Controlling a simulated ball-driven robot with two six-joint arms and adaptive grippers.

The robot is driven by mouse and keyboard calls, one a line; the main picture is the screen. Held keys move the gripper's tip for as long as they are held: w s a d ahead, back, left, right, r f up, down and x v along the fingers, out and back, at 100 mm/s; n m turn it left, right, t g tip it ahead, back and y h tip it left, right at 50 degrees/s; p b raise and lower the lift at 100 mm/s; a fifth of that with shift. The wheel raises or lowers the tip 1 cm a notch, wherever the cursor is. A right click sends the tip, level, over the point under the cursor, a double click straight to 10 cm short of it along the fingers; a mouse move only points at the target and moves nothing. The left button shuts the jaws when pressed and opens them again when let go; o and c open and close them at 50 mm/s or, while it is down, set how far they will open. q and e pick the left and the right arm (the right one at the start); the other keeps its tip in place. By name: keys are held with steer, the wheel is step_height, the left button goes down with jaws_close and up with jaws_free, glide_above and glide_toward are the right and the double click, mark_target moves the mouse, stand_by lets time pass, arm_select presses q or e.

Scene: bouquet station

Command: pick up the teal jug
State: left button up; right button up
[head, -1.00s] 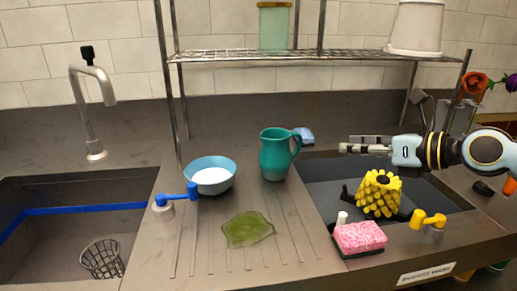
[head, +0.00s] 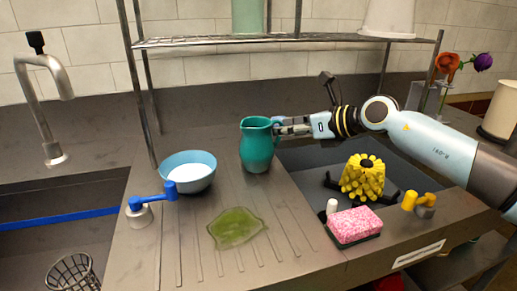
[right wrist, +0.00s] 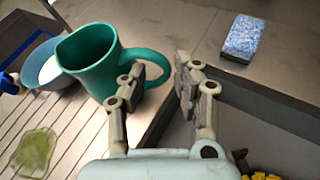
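The teal jug (head: 256,148) stands upright on the ribbed drainboard, left of the right-hand sink, with its handle on the right. In the right wrist view the jug (right wrist: 90,62) is at upper left, its handle curving toward my fingers. My right gripper (head: 281,127) is at the handle side of the jug. In the wrist view the gripper (right wrist: 161,68) is open, with one finger overlapping the handle's opening and the other apart to its right. The handle appears between the fingers; contact cannot be told. My left gripper is not in view.
A blue bowl (head: 188,173) stands left of the jug, and a green leaf-shaped dish (head: 236,227) lies in front. A yellow brush-like item (head: 362,178) and a pink sponge (head: 354,225) are at lower right. A wire shelf (head: 290,41) spans above. A blue sponge (right wrist: 244,37) lies behind.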

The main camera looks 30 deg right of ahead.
steer(key=shift+w+a+f, duration=0.25)
steer(key=shift+w+f, duration=0.05)
steer(key=shift+w, duration=0.25)
steer(key=shift+c, duration=0.8)
steer(key=c, duration=0.5)
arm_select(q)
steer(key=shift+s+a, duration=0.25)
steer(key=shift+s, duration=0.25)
arm_select(e)
jaws_close()
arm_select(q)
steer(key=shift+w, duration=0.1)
arm_select(e)
steer(key=shift+r, duration=0.1)
